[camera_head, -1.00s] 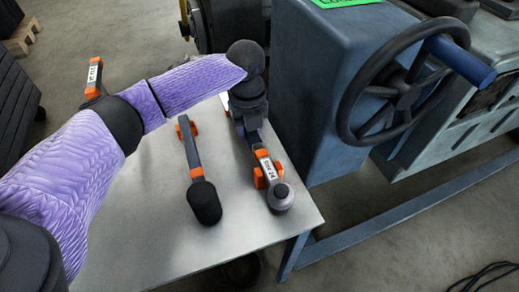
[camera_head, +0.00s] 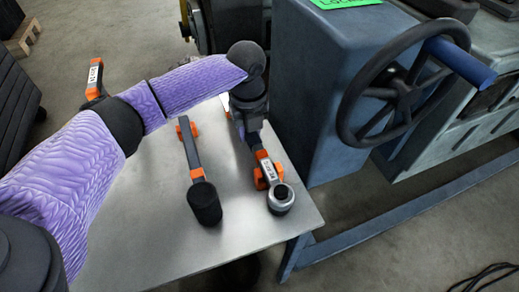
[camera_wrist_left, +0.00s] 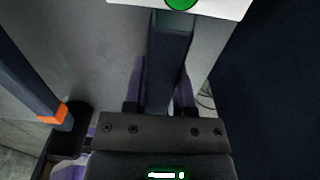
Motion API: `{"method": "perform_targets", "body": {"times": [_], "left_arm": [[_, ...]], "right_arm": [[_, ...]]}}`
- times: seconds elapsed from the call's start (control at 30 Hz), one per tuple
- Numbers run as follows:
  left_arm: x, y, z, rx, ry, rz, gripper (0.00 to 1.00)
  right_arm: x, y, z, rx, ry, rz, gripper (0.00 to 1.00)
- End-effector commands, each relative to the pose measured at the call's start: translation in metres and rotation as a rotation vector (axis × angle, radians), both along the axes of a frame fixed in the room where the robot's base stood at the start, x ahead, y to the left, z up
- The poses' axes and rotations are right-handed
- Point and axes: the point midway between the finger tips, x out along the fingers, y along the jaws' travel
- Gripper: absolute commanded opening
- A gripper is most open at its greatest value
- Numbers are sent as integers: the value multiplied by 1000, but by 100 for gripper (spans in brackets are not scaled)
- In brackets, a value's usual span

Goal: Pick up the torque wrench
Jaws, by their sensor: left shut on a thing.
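The torque wrench (camera_head: 267,166) is the right-hand tool on the metal table, a dark bar with a pale label, an orange support beside it and a round ring head at its near end. My left gripper (camera_head: 252,125) points down over its far part and is shut on it. The wrist hides that far end in the head view. In the left wrist view the dark bar (camera_wrist_left: 170,60) runs between the fingers. I cannot tell whether the wrench is clear of its support. My right gripper is not in view.
A second dark tool (camera_head: 192,150) with orange parts and a black cylindrical end lies just left on the table (camera_head: 245,235). A blue machine (camera_head: 325,100) with a black handwheel (camera_head: 400,90) stands close on the right. The table's near part is clear.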

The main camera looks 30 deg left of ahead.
Motion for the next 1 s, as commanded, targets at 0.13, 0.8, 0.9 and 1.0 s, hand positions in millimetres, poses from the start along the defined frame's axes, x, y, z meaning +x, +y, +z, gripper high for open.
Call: {"method": "perform_targets", "body": {"times": [0.13,0.8,0.9,1.0], "left_arm": [[0,0,0,1,1,0,0],[1,-1,54,-2,-9,0,0],[0,0,78,-2,-7,0,0],[0,0,94,-2,-6,0,0]], "right_arm": [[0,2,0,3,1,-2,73],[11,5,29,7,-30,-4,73],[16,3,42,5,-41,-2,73],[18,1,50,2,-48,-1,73]]}}
